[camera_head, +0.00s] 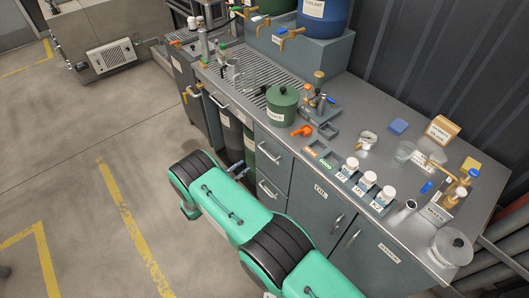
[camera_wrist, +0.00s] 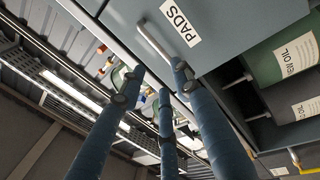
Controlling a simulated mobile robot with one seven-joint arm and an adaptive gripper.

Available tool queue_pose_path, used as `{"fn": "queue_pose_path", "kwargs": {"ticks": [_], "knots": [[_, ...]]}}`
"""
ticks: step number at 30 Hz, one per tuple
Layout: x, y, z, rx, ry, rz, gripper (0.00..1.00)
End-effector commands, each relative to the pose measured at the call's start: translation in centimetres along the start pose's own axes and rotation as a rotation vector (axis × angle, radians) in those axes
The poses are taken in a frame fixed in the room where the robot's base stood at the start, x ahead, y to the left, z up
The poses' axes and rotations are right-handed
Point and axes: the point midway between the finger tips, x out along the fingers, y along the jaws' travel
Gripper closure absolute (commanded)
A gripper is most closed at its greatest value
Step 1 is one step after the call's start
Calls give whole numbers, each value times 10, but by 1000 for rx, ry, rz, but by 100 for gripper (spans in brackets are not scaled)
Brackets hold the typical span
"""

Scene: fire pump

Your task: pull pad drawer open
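The pad drawer (camera_wrist: 228,22) has a grey front with a white PADS label (camera_wrist: 180,22) and a slim metal bar handle (camera_wrist: 153,42), close below the counter edge. In the head view it appears to be the upper drawer (camera_head: 279,155) with its handle (camera_head: 268,152); the drawer front looks flush. My gripper (camera_wrist: 158,82) has its blue fingers spread, with nothing held. One fingertip overlaps the handle's near end in the wrist view; I cannot tell whether they touch. My gripper also shows in the head view (camera_head: 237,167), left of the drawers, partly hidden by my arm.
A second drawer with a handle (camera_head: 268,188) sits below. Oil drums, one green (camera_wrist: 281,63), stand in the open bay beside the drawers. The counter (camera_head: 345,128) carries a green canister (camera_head: 282,108), white-capped bottles and small tools. Floor at the left is clear.

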Motion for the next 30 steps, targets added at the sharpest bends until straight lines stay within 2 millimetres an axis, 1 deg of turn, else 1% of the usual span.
{"fn": "queue_pose_path", "kwargs": {"ticks": [11,17,23,30], "knots": [[-1,-1,0,1,2,1,68],[6,-1,0,1,1,1,68],[24,-1,0,0,0,1,68],[60,-2,1,0,-1,0,68]]}}
